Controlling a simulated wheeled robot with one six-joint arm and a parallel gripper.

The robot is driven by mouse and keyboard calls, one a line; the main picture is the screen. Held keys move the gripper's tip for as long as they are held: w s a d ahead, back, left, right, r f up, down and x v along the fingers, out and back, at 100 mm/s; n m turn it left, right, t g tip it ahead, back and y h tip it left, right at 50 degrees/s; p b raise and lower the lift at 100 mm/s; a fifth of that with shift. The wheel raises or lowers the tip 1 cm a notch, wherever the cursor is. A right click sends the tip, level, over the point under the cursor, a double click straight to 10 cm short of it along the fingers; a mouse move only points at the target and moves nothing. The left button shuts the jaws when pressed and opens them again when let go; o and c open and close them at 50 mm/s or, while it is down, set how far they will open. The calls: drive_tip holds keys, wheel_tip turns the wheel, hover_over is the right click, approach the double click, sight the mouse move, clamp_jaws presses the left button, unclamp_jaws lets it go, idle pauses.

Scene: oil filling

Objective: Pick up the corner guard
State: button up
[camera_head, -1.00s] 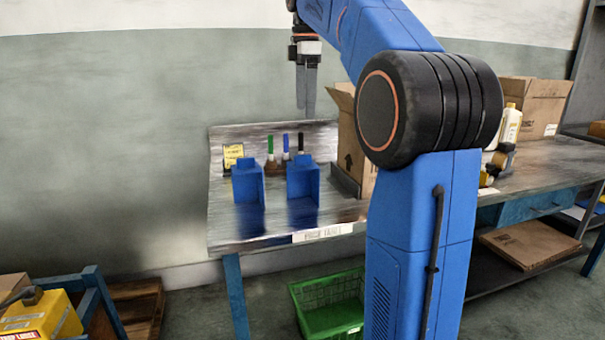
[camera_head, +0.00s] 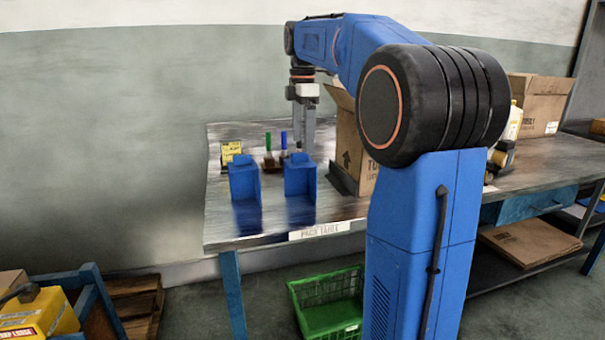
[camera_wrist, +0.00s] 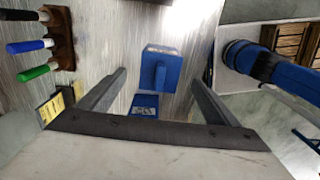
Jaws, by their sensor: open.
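Two blue corner guards stand upright side by side on the grey pack table (camera_head: 228,226). In the head view, the left guard (camera_head: 244,186) is apart from the right guard (camera_head: 300,182). My gripper (camera_head: 305,146) points down over the table, with its fingertips close above the top of the right guard in the picture. In the wrist view, my gripper (camera_wrist: 158,77) is open and empty. One guard (camera_wrist: 160,66) shows beyond and between the fingertips. The other guard (camera_wrist: 145,105) is partly hidden behind the gripper's dark bar.
A marker holder (camera_wrist: 62,38) with several markers stands behind the guards. A yellow box (camera_head: 231,152) stands at the back left. An open cardboard box (camera_head: 350,150) is close to the right. A green crate (camera_head: 330,305) is on the floor below.

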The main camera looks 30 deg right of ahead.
sight(303, 155)
drive_tip(key=shift+f, duration=2.9)
drive_tip(key=c, duration=1.6)
drive_tip(key=shift+r, duration=5.05)
drive_tip(key=shift+s+a, duration=0.1)
